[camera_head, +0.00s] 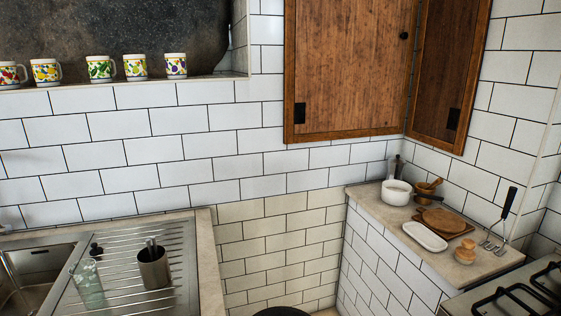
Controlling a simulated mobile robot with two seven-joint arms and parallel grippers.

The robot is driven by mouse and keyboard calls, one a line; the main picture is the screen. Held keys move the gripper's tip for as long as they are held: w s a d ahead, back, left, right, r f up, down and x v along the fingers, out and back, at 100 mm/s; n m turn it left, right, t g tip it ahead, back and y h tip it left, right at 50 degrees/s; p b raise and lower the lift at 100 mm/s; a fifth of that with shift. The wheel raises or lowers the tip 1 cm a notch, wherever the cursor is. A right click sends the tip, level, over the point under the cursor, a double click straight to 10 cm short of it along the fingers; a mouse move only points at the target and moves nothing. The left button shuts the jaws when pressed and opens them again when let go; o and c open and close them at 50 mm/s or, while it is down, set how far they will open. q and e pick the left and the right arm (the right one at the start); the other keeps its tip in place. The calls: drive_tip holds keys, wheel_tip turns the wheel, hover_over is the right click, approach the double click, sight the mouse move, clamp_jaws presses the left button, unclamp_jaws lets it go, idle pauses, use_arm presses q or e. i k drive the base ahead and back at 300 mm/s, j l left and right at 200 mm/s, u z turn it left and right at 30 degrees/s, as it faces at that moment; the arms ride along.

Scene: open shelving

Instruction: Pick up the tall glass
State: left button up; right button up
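A tall clear glass (90,286) stands on the ribbed steel draining board (122,283) at the lower left, beside the sink basin. It is see-through, and its outline is faint against the metal. It leans slightly in the picture. Neither of my grippers shows in the head view.
A metal cup (154,269) with utensils stands right of the glass. A small dark bottle-like item (96,251) is just behind the glass. The sink (30,270) lies to the left. The right counter (375,205) holds a white pot (396,192), boards and a tray. Several mugs line the ledge above.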

sight(84, 273)
drive_tip(key=u, duration=1.25)
